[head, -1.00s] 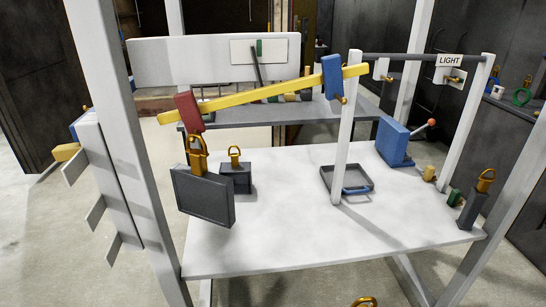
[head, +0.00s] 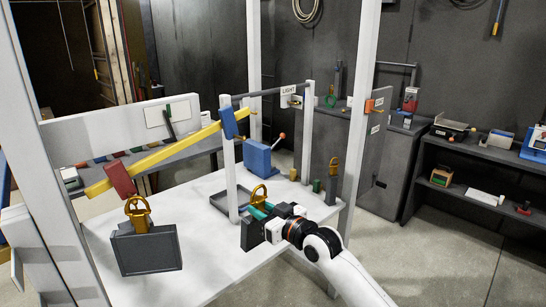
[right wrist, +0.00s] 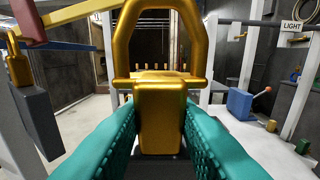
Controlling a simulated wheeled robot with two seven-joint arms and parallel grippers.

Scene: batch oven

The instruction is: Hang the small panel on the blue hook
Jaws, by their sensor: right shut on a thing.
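The small panel (head: 253,236), dark with a gold loop handle (head: 258,194), is at my right gripper (head: 262,210). The right gripper's teal fingers are shut on the gold grip under the loop; the grip fills the middle of the right wrist view (right wrist: 160,115). The panel's body is mostly hidden there. The blue hook (head: 229,122) is a blue block at the raised right end of a tilted yellow beam (head: 175,148). In the head view the held panel appears below and right of it, apart from it. My left gripper is not in view.
A larger dark panel (head: 145,252) hangs below the red block (head: 120,180) at the beam's low end. A white post (head: 229,170) stands close to the held panel. A blue block with a lever (head: 258,157) and a tall dark weight (head: 333,185) stand on the white table (head: 200,275).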

